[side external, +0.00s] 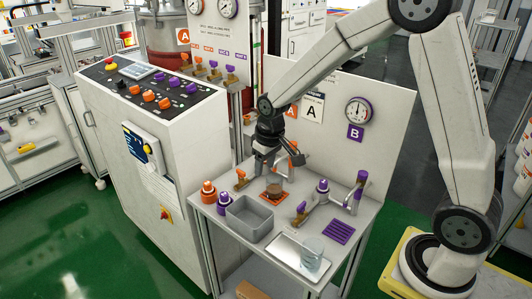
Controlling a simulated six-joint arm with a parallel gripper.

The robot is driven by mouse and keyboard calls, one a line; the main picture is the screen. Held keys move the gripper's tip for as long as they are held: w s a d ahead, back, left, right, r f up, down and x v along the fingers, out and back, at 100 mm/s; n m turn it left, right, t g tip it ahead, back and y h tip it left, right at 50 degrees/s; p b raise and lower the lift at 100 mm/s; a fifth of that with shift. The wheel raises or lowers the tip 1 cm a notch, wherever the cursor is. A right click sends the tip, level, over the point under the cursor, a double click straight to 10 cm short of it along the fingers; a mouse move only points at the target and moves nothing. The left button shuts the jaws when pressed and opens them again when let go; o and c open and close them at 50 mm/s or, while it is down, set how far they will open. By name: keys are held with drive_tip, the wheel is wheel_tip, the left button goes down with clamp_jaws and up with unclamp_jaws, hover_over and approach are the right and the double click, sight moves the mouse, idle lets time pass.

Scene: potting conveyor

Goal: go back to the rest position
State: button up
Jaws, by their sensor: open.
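My gripper (276,165) is at the end of my arm, low over the back of the small white worktable (220,211). Its jaws are apart. Just below it, a clear beaker with brown contents (274,187) stands on an orange pad (264,196). The gripper hides the area behind the beaker, and I cannot tell whether a finger touches the beaker. A second clear beaker (313,254) stands on the silver tray (287,249) at the table's front.
Orange and purple taps (358,190) stand near. A gauge panel (372,120) rises behind; a control cabinet (150,110) stands left. Space above the table's front is clear.

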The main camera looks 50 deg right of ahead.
drive_tip(key=s+a, duration=0.2)
drive_tip(key=s, duration=1.3)
drive_tip(key=shift+a+f+t, duration=0.3)
drive_tip(key=shift+a+t, duration=0.05)
drive_tip(key=shift+t, duration=0.05)
